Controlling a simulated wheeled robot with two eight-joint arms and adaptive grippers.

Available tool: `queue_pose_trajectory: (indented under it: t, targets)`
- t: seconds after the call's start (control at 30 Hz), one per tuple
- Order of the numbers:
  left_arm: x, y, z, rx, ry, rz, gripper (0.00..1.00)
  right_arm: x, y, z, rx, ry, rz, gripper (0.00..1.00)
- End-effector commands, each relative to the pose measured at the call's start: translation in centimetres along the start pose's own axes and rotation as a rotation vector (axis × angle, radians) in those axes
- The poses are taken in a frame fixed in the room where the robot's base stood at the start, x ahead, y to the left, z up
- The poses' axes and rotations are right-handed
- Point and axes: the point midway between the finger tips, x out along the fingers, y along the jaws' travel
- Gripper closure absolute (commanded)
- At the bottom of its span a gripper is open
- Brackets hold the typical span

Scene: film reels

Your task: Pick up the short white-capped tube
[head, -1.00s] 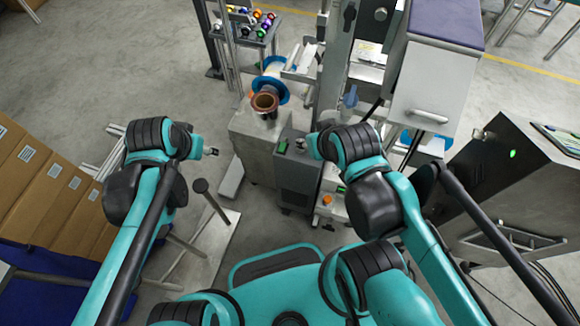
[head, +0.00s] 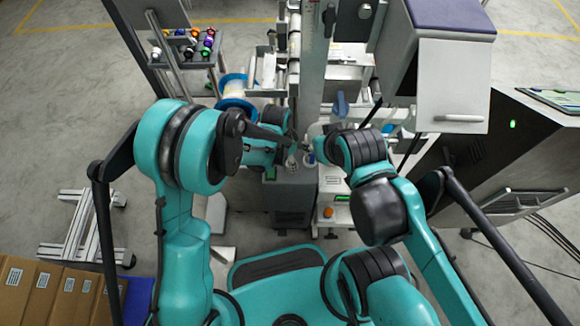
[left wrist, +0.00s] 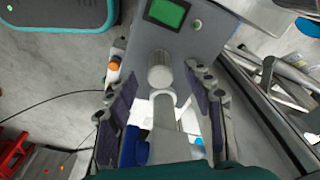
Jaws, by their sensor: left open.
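My left gripper (head: 291,158) is over the grey box in the middle of the head view, mostly hidden by its own arm. In the left wrist view, the left gripper (left wrist: 157,72) is open, with one dark-padded finger on each side. A short grey cylinder (left wrist: 160,70) with a paler, narrower part below it shows between the fingers. I cannot tell if it is the white-capped tube, and contact is not visible. My right arm reaches in from the right; its jaws are too small to read.
The grey box (head: 292,195) has a green screen (left wrist: 167,12). A shelf (head: 178,61) with several small coloured items stands at the back left. A blue-rimmed spool (head: 235,104) is behind my left arm. A white-fronted cabinet (head: 450,85) stands at the right.

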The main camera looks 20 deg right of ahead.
Motion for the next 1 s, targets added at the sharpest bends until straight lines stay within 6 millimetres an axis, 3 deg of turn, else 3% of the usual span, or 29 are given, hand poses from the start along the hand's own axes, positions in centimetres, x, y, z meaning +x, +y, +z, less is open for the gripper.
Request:
queue_pose_trajectory:
  t: [0.33,0.6,0.67,0.8,1.0]
  targets:
    - [4.8,0.1,-0.5,-0.001,0.000,-0.001,0.48,2.3,0.0,1.6,0.000,0.000,0.000,0.60]
    - [5.2,0.1,-0.5,-0.002,0.001,-0.001,0.48,2.2,0.0,1.6,0.000,0.000,0.000,0.60]
    - [5.2,0.1,-0.5,-0.002,0.001,-0.001,0.61,2.2,0.0,1.6,0.000,0.000,0.000,0.60]
    - [5.2,0.1,-0.5,-0.002,0.001,-0.001,0.98,2.2,0.0,1.6,0.000,0.000,0.000,0.60]
    - [5.1,0.1,-0.5,-0.002,0.001,-0.001,1.00,2.3,0.0,1.6,0.000,0.000,0.000,0.60]
